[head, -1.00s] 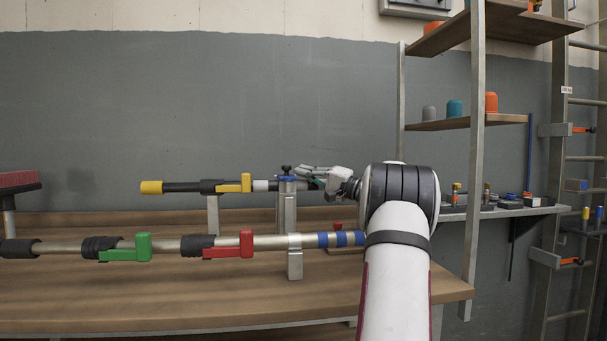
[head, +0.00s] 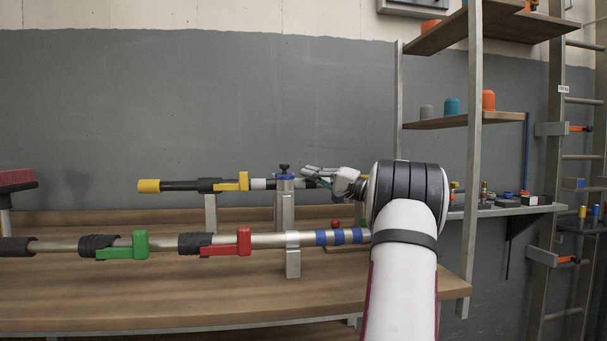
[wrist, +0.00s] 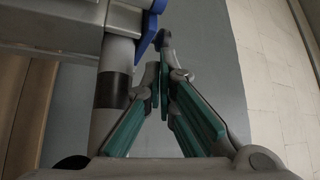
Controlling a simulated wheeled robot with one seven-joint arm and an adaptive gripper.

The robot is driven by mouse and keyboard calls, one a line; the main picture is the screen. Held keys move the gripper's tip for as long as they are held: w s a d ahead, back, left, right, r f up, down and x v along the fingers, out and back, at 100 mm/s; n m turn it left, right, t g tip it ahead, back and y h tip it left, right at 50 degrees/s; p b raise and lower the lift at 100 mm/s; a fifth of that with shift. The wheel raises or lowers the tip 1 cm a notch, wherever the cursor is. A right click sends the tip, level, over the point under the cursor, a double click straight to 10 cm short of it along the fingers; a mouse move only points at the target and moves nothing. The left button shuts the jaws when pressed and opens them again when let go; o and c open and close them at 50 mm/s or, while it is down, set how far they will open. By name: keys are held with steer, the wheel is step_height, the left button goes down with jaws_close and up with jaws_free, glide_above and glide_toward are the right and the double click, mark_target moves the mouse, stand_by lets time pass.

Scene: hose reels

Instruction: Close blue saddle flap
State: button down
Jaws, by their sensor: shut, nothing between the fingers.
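The blue saddle flap (head: 285,177) sits on top of a grey metal post, under a dark knob, around the rear pole. In the wrist view the blue flap (wrist: 149,30) shows at the top, left of the fingertips. I cannot tell how far it is swung down. My gripper (head: 306,171) is just right of the flap, at about its height, pointing left. In the wrist view my gripper (wrist: 163,75) has its teal-padded fingers together and empty, beside the pole. Whether a fingertip touches the flap is unclear.
The rear pole carries a yellow latch (head: 231,182). The front pole with a green latch (head: 130,246) and a red latch (head: 230,243) runs below my gripper. A shelf upright (head: 474,150) stands to the right. The wall space above the poles is clear.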

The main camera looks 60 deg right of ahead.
steer(key=s, duration=1)
steer(key=shift+s+d, duration=0.3)
steer(key=shift+d, duration=0.1)
